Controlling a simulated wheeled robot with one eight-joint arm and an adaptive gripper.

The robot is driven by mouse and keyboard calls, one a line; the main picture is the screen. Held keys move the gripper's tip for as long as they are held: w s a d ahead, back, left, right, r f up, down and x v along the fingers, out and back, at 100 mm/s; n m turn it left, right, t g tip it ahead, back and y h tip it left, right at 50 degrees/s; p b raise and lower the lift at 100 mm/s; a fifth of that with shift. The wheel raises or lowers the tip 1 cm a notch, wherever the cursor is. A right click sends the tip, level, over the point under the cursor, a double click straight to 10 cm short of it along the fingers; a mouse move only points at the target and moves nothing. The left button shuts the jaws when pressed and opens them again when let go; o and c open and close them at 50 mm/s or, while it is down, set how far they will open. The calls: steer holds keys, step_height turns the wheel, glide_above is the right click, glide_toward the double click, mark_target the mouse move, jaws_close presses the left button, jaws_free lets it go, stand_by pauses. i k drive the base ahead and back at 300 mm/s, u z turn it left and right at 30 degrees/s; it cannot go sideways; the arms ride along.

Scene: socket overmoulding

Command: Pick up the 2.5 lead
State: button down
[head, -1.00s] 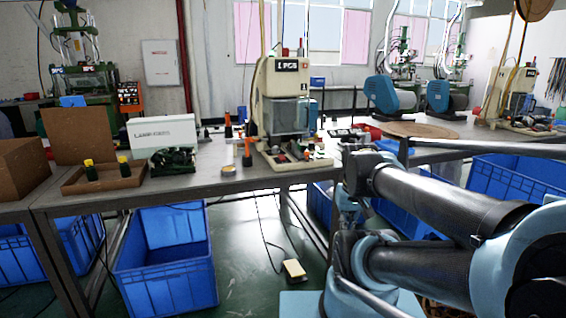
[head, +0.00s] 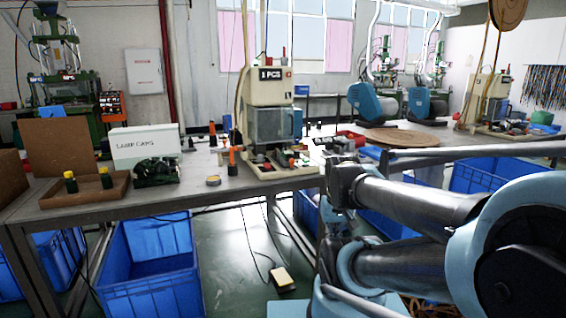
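I cannot make out a lead marked 2.5. A row of thin dark strands, possibly leads, hangs on the far right wall (head: 555,87); they are too small to tell apart. My arm reaches in from the lower right with its links folded in front of the tables. My gripper cannot be made out in the head view.
A bench (head: 110,210) holds a press machine (head: 270,88), a white box (head: 130,148) and a wooden tray (head: 52,201) with two yellow-capped bottles. Blue crates (head: 150,285) stand below. A foot pedal (head: 282,279) lies on the floor. Another machine (head: 487,97) stands back right.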

mark_target(285, 154)
steer(key=k, duration=1.3)
steer(key=z, duration=0.6)
steer(key=i, duration=1.85)
steer(key=u, duration=0.65)
